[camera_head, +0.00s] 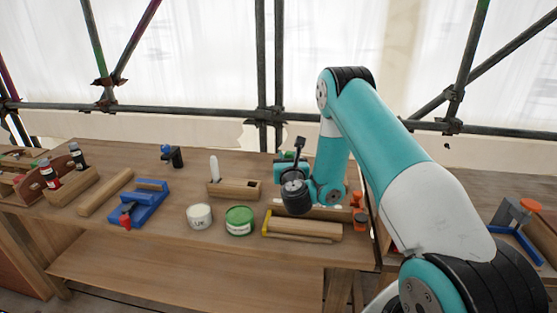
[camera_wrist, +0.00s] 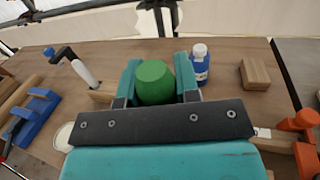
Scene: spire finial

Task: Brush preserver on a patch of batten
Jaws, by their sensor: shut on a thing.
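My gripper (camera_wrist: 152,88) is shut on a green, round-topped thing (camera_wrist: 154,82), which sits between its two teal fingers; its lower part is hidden. In the head view my gripper (camera_head: 288,160) is above the bench, and the held thing is hard to make out there. A green tin (camera_head: 240,220) and a white tin (camera_head: 199,217) stand on the bench, left of and nearer than my gripper. A pale wooden length (camera_head: 305,230) with a yellow end lies below my gripper; I cannot tell whether it is the batten. Another pale bar (camera_head: 105,193) lies at left.
A wooden block (camera_head: 245,190) has a white upright handle (camera_head: 213,168) at its left end. A blue fixture (camera_head: 150,203) lies left. In the wrist view a blue bottle (camera_wrist: 200,68) and small wooden block (camera_wrist: 255,74) stand beyond my gripper. Orange clamps (camera_wrist: 302,122) are right.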

